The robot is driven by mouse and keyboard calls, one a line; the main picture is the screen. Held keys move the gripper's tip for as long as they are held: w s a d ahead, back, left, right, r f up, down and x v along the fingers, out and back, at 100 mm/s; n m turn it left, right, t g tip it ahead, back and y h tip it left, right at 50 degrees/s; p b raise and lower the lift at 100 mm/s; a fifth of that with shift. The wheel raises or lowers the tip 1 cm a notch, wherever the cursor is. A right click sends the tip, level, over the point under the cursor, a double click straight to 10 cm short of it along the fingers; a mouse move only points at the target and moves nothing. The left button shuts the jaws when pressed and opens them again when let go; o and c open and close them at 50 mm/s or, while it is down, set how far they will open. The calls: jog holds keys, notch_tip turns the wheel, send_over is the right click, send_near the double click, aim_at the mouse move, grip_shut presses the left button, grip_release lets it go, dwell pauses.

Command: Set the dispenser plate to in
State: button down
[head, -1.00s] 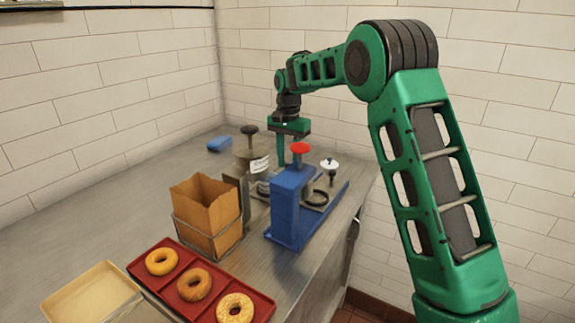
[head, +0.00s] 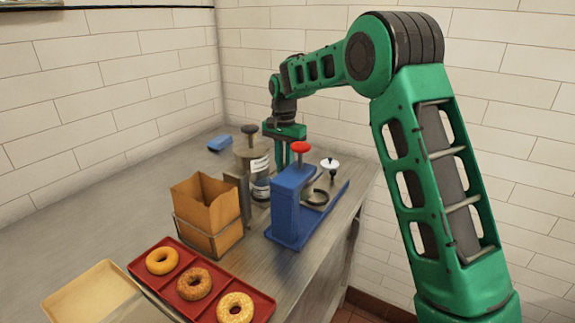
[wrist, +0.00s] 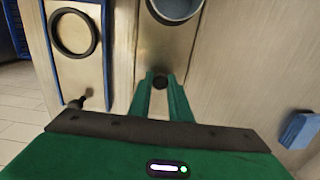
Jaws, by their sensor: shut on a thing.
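The dispenser (head: 243,158) stands behind the paper-bag holder in the head view, with a dark knob on top and a white label. In the wrist view, its metal plate (wrist: 148,50) runs up the picture from my fingers, with a round grey-blue vessel (wrist: 174,8) above it at the top edge. A small dark knob (wrist: 160,82) sits at the plate's near end. My gripper (wrist: 159,84) is shut on this knob, one green finger on each side. In the head view my gripper (head: 285,155) is behind the blue press, which partly hides its fingertips and the plate.
The blue press (head: 290,205) with a red knob stands just right of the dispenser, its ring (wrist: 73,33) left of my fingers. A paper bag (head: 205,210), a red bagel tray (head: 205,290) and a blue block (head: 220,143) are left. Left counter is mostly clear.

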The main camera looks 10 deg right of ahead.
jog(key=shift+s+a, duration=0.25)
jog(key=shift+a, duration=0.1)
jog(key=c, duration=1.7)
grip_release()
notch_tip(320, 180, up, 11)
jog(key=shift+w+f, duration=0.1)
jog(key=shift+w, duration=0.05)
jog(key=shift+o, duration=0.2)
